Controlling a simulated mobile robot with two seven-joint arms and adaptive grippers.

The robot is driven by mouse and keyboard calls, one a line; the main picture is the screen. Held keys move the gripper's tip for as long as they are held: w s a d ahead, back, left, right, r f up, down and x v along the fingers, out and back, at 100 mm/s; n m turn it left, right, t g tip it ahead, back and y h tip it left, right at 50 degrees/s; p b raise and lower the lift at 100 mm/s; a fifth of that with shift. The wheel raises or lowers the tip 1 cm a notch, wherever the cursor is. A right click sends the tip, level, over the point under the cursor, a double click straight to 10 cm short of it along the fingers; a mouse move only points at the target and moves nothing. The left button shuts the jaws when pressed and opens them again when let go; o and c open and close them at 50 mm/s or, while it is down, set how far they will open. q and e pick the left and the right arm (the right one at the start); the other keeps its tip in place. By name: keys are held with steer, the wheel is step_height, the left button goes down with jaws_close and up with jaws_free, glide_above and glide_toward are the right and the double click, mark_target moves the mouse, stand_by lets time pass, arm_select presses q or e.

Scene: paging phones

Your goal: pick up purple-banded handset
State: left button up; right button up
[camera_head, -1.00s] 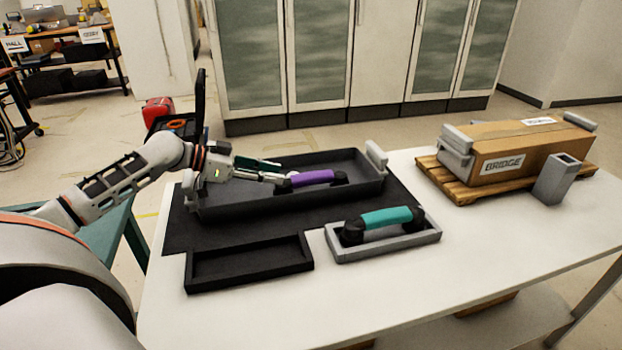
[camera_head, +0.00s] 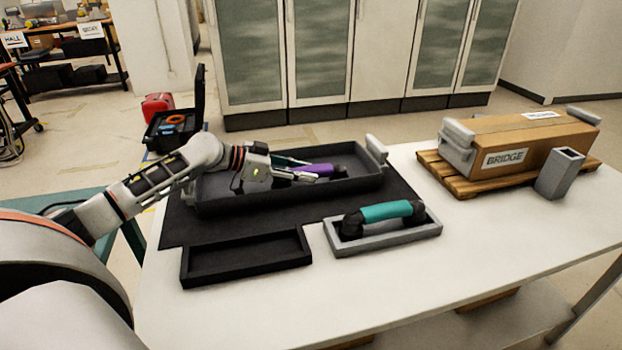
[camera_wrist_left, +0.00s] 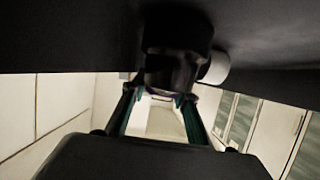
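The purple-banded handset (camera_head: 314,169) lies in the large black tray (camera_head: 345,186), its purple grip partly hidden by my left gripper. My left gripper (camera_head: 305,170) reaches in from the left, at the handset's left part, with its two fingers apart. In the left wrist view, the fingers (camera_wrist_left: 160,96) are spread, and a black rounded part (camera_wrist_left: 178,65), seemingly a handset end, shows at their tips. I cannot tell whether they touch it. My right gripper is not in view.
A teal-banded handset (camera_head: 386,211) rests in a grey cradle (camera_head: 395,241). An empty black tray (camera_head: 246,276) sits left of it. A box marked BRIDGE (camera_head: 535,144) on a wooden pallet (camera_head: 470,188) and a grey holder (camera_head: 560,173) stand right. The table's front is clear.

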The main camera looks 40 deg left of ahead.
arm_select(q)
steer(key=shift+x, duration=1.05)
jaws_close()
steer(key=shift+r, duration=0.1)
